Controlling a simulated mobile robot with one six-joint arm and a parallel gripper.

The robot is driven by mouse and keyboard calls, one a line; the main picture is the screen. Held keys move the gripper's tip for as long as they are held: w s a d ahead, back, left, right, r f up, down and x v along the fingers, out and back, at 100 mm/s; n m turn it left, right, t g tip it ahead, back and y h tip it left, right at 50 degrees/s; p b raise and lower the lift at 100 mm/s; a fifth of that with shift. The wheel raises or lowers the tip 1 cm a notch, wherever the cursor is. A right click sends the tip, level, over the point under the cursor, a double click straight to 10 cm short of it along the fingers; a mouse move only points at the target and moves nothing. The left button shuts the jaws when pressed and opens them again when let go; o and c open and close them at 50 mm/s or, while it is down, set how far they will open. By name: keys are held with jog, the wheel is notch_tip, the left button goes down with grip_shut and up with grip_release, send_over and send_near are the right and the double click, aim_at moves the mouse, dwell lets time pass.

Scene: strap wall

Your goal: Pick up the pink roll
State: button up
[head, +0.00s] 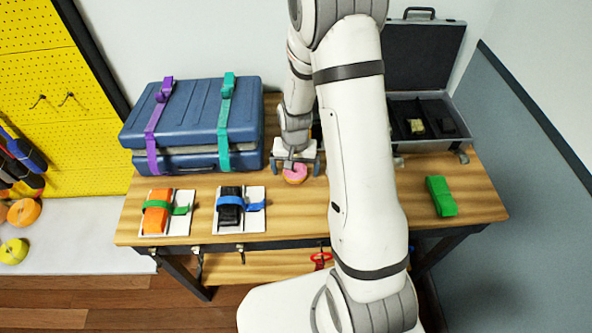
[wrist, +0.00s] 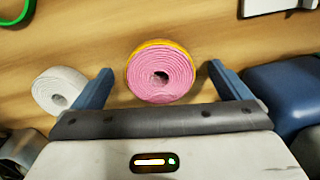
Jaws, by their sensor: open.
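The pink roll (head: 294,174) lies on the wooden table near its middle, to the right of the blue case. In the wrist view the pink roll (wrist: 160,76) shows its coiled face with a dark centre hole and an orange-yellow outer edge. My gripper (head: 296,166) is over the roll in the head view and hides part of it. In the wrist view my gripper (wrist: 162,82) is open, with one blue finger on each side of the roll. Gaps show between the roll and both fingers. I cannot tell the exact height of the fingertips over the table.
A white roll (wrist: 54,88) is just left of the left finger. A blue case (head: 190,118) with purple and teal straps stands left. Two white boards (head: 180,225) (head: 254,221) lie at the front left. An open grey case (head: 424,139) and a green block (head: 441,196) are right.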

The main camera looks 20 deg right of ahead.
jog(key=shift+f, duration=0.1)
jog(key=c, duration=0.8)
jog(key=shift+o, duration=0.2)
